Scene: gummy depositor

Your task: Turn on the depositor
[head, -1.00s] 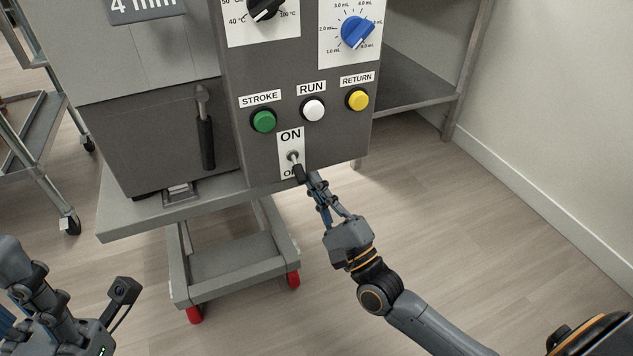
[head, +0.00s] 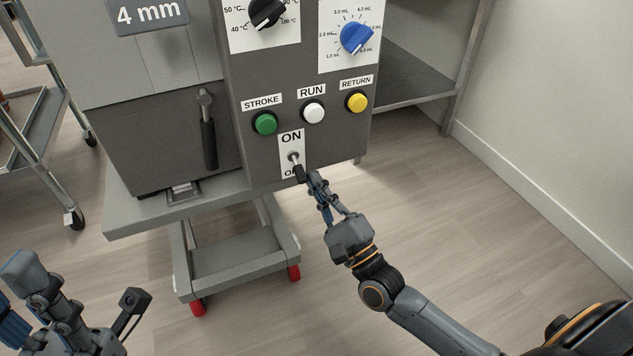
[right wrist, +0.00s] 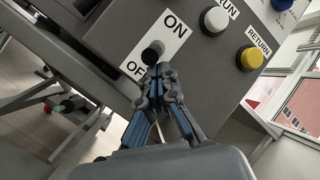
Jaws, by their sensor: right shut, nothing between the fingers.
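The depositor (head: 250,150) is a grey machine with a dark control panel. Its power switch (head: 294,159) is a small metal toggle with a black tip on a white plate marked ON above and OFF below. The lever slants down toward OFF. My right gripper (head: 306,178) is shut and empty, its fingertips at the lever's tip from below and to the right. In the right wrist view the black switch tip (right wrist: 152,53) shows just beyond the closed fingertips; whether they touch is unclear. My left gripper (head: 25,285) is at the lower left, away from the machine, its fingertips partly out of frame.
Green STROKE (head: 265,124), white RUN (head: 313,112) and yellow RETURN (head: 357,102) buttons sit just above the switch. A black knob (head: 267,12) and a blue knob (head: 356,37) are higher. A wheeled cart (head: 60,130) stands left. Floor at right is clear.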

